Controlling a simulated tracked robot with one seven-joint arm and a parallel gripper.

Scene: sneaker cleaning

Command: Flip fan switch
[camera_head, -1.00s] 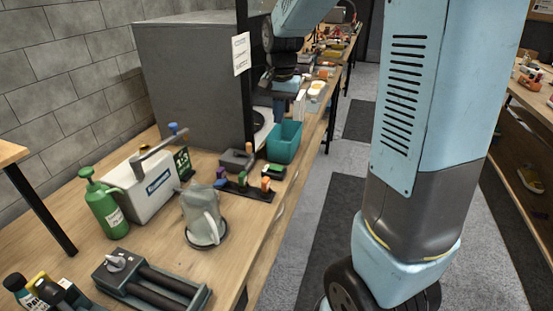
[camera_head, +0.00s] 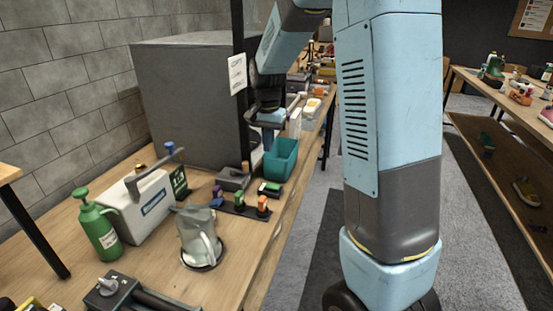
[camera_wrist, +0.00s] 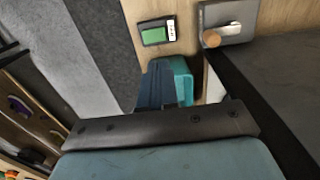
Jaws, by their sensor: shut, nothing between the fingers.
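A grey switch box (camera_head: 232,181) with a short orange-tipped lever sits on the workbench in front of the large grey booth. It also shows at the top right of the wrist view (camera_wrist: 245,14), its pale lever ending in an orange-tan knob. Beside it lies a small dark box with a green face (camera_head: 270,188), also in the wrist view (camera_wrist: 154,36). No label tells which one is the fan switch. My gripper (camera_head: 269,126) is shut and empty, pointing down above the teal bin, apart from both boxes. Its blue fingers show in the wrist view (camera_wrist: 157,88).
The teal bin (camera_head: 281,160) stands under my gripper near the bench edge. The grey booth (camera_head: 185,105) and its dark post rise close to my arm. Coloured-handled tools, a grey jug (camera_head: 198,237), a green bottle (camera_head: 98,230) and a white machine (camera_head: 147,208) crowd the near bench.

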